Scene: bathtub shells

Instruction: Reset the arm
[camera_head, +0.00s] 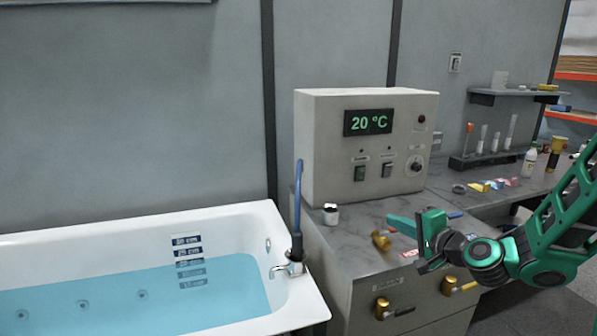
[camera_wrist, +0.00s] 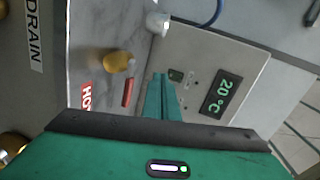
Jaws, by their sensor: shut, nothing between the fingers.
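My green arm enters the head view from the right. My gripper (camera_head: 404,226) points left, above the grey marble counter beside the control box (camera_head: 410,175). In the wrist view, the green fingers of my gripper (camera_wrist: 160,78) are together with nothing between them. The control box also shows in the wrist view (camera_wrist: 248,75), with its display reading 20 °C.
The bathtub (camera_head: 318,308) holds blue water at left. A rack of tubes (camera_head: 480,160) stands farther right.

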